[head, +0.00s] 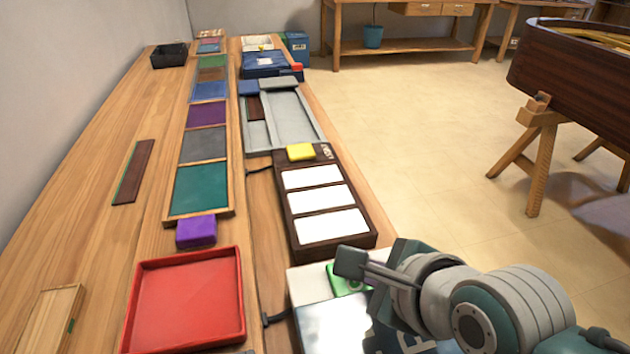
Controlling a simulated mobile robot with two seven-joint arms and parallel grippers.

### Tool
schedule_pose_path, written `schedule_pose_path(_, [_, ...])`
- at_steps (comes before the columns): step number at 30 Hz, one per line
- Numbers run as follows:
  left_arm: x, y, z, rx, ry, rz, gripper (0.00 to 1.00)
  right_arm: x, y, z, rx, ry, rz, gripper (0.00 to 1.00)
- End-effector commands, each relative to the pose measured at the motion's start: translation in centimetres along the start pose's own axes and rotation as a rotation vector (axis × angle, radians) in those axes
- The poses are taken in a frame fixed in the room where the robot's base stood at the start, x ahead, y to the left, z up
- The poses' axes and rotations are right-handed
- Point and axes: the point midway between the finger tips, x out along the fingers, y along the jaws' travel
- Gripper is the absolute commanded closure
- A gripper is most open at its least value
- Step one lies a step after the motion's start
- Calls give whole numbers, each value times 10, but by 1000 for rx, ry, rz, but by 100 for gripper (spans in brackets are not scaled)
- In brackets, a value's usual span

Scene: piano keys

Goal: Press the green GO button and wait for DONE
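The green button (335,275) sits on the pale top of a box (303,283) at the bottom middle of the head view. My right gripper (352,263) comes in from the right, with its tip over the button and hiding part of it. I cannot tell whether the tip touches the button, or whether the fingers are open or shut. A glossy panel (335,325) lies in front of the button, partly hidden by my arm. No DONE text is readable. My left gripper is out of view.
A dark tray with three white blocks (318,200) and a yellow block (301,152) stands just behind the box. A red tray (190,300) and a purple block (196,232) lie to the left. Open floor (430,140) lies to the right of the bench.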

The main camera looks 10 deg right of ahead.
Motion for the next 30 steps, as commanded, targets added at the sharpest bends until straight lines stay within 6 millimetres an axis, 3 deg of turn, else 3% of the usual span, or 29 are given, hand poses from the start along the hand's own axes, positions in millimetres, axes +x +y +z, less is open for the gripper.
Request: schedule_pose_path(30, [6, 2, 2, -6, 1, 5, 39, 7, 11, -11, 0, 14, 15, 100])
